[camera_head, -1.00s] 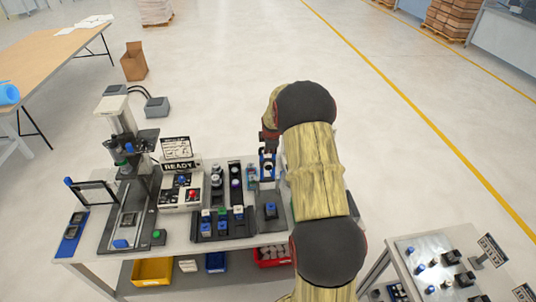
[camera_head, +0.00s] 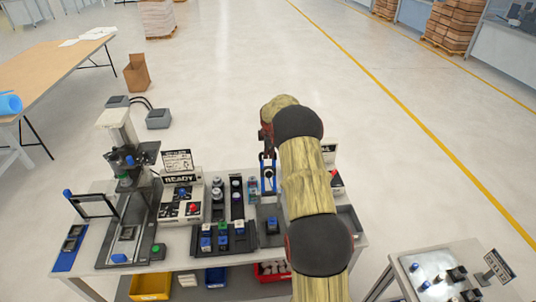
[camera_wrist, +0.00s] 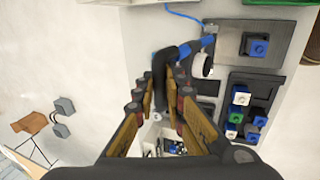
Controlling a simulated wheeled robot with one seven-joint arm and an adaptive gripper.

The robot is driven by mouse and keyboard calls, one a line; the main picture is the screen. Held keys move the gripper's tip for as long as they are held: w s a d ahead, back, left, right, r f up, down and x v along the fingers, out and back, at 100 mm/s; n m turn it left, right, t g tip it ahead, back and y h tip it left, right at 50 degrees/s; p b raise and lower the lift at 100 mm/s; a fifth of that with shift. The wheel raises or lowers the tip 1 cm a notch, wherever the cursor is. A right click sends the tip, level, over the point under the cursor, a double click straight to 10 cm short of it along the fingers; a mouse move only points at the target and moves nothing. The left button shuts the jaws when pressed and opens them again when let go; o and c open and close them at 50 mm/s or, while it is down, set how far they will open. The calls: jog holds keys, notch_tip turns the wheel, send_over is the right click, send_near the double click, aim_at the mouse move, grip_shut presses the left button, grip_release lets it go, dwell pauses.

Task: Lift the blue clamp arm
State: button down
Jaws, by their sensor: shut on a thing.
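The blue clamp arm (camera_head: 268,178) stands upright beside the dark fixture plate, partly hidden by my arm. In the wrist view the blue bar (camera_wrist: 196,47) runs to a dark handle (camera_wrist: 160,68). My gripper (camera_wrist: 167,82) is shut on that handle, which lies between its fingertips. In the head view my gripper (camera_head: 266,140) is at the top of the clamp arm, largely hidden behind my wrist. A blue block (camera_head: 272,225) sits on the fixture plate (camera_head: 272,242).
A rack (camera_head: 222,245) of blue, white and green pieces lies left of the plate. A READY sign (camera_head: 182,178) and a press (camera_head: 130,200) stand further left. A second table (camera_head: 445,275) is at lower right. Open floor lies behind the bench.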

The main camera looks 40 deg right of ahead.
jog(key=shift+s+a+f, duration=0.15)
jog(key=shift+s+f, duration=0.3)
jog(key=shift+f, duration=0.4)
jog(key=c, duration=1.9)
grip_release()
jog(key=shift+w, duration=0.1)
jog(key=shift+o, duration=0.3)
jog(key=shift+w+r, duration=0.1)
jog(key=shift+r, duration=0.05)
jog(key=shift+r, duration=0.1)
jog(key=shift+r, duration=0.25)
jog(key=v, duration=1.1)
jog(key=shift+r, duration=0.15)
